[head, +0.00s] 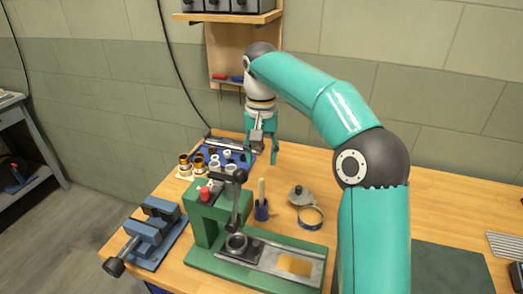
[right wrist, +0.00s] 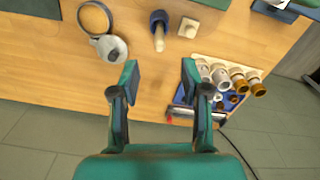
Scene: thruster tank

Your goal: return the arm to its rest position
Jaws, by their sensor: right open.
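My right arm (head: 330,100) reaches up from the lower right and bends over the wooden workbench (head: 440,205). Its gripper (head: 262,156) points down near the back edge of the bench, beside the blue tray of parts. The gripper is open with nothing between its fingers. In the right wrist view the two fingers (right wrist: 160,74) stand wide apart over bare wood. My left gripper is in neither view.
A green press (head: 208,222) and a blue vise (head: 150,235) stand at the front left. White and brass sleeves (head: 186,164) sit by the blue tray. A blue brush pot (head: 262,210), a grey round part (head: 299,194) and a ring clamp (head: 311,217) stand mid-bench. A shelf (head: 228,17) hangs behind.

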